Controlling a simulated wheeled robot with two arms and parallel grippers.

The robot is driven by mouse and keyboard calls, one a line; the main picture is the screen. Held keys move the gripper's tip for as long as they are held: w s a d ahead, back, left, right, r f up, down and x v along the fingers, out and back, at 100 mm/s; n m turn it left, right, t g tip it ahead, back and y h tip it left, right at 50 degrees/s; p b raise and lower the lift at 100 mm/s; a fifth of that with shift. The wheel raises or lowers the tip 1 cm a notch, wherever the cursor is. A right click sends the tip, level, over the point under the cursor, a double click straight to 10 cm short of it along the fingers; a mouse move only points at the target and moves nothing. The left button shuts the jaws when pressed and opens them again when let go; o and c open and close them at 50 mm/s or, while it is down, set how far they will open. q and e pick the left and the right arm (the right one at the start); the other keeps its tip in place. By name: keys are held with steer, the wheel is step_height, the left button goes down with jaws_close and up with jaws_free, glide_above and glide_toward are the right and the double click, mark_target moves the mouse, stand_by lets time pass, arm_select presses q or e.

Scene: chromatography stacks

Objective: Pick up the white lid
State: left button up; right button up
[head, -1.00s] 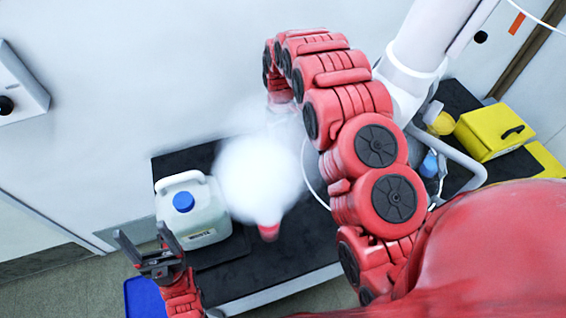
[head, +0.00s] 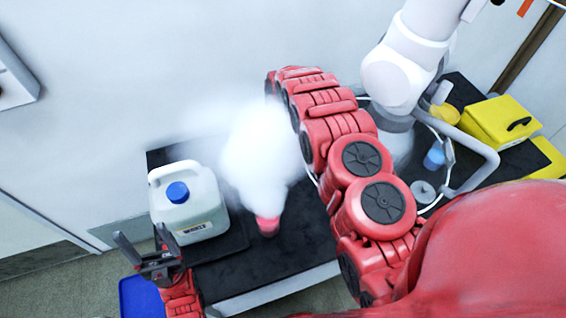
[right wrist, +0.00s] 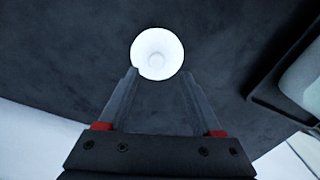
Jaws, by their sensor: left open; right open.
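A round white lid (right wrist: 157,53) with a paler centre lies on the dark tabletop in the right wrist view. My right gripper (right wrist: 159,76) is open and empty, its fingertips on either side of the lid's near edge in the picture. I cannot tell the height left between them. In the head view the lid and right gripper cannot be made out; my red right arm and a white cloud cover that area. My left gripper (head: 146,244) is open and empty, at the front left beside the white jug (head: 203,215).
The jug has a blue cap (head: 177,192) and stands on a dark tray. A small red object (head: 267,226) sits under the white cloud (head: 262,155). A white robot arm (head: 400,75) and yellow box (head: 498,122) stand at the right. The table front is clear.

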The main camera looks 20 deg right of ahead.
mark_target(283, 159)
steer(key=shift+w+d+f+p, duration=0.1)
steer(key=shift+d+f+p, duration=0.1)
steer(key=shift+f+p, duration=0.4)
steer(key=shift+f, duration=1.6)
jaws_close()
